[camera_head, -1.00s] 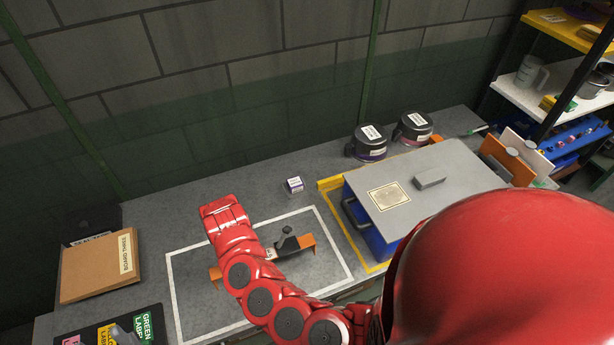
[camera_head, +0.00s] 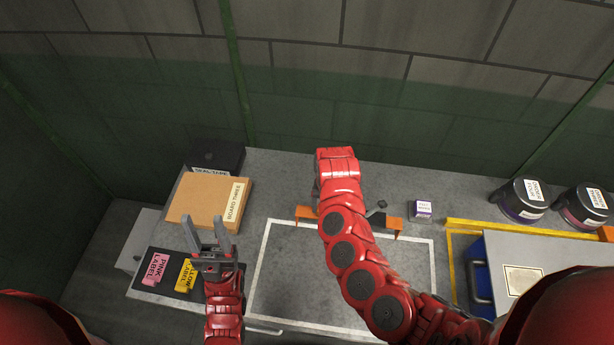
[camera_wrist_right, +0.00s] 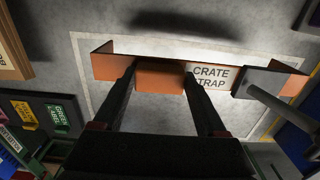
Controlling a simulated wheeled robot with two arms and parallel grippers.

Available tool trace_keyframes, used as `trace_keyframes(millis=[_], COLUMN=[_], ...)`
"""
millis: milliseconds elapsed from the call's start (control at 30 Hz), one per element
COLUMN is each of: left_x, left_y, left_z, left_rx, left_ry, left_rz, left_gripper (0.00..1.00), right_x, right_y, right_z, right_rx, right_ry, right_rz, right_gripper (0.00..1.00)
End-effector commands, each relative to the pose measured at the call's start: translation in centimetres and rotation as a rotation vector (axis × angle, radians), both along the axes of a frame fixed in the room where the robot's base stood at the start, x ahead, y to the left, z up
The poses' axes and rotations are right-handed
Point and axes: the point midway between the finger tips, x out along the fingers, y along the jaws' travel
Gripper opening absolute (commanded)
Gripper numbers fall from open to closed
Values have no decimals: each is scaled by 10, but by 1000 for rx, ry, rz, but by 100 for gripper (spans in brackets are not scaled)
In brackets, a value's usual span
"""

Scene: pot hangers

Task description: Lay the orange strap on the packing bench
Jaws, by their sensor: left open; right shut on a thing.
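The orange strap (camera_head: 391,222) is a long bracket-like band with bent ends and a dark buckle with a lever. In the right wrist view the strap (camera_wrist_right: 160,78) carries a "CRATE STRAP" label. My right gripper (camera_wrist_right: 160,72) is shut on its middle; in the head view my red right arm hides the jaws and the strap's middle. The strap is over the white-outlined area of the packing bench (camera_head: 290,285), near its far side; I cannot tell whether it touches the bench. My left gripper (camera_head: 208,226) is open and empty, left of the outline near the label cards.
A cardboard box (camera_head: 205,198) marked "BOARD THREE" and a dark label tray (camera_head: 168,283) stand left. A small white-purple box (camera_head: 422,209) is right of the strap.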

Motion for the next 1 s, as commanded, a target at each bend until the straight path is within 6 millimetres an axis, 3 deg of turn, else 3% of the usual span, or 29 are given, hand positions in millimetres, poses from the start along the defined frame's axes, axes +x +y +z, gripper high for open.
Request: trace_keyframes(millis=[200,733,800,1000], left_x=[0,0,0,0], left_y=[0,0,0,0], left_z=[0,-11,-44,-92], left_rx=[0,0,0,0], left_ry=[0,0,0,0], left_rz=[0,0,0,0], left_gripper=[50,50,50,50], right_x=[28,77,84,99], right_y=[16,57,60,74], right_z=[2,-4,-20,-21], right_rx=[-7,-3,-1,-1], right_ry=[-13,-8,-9,-8], right_rz=[9,-5,-7,-4], right_gripper=[19,19,19,19])
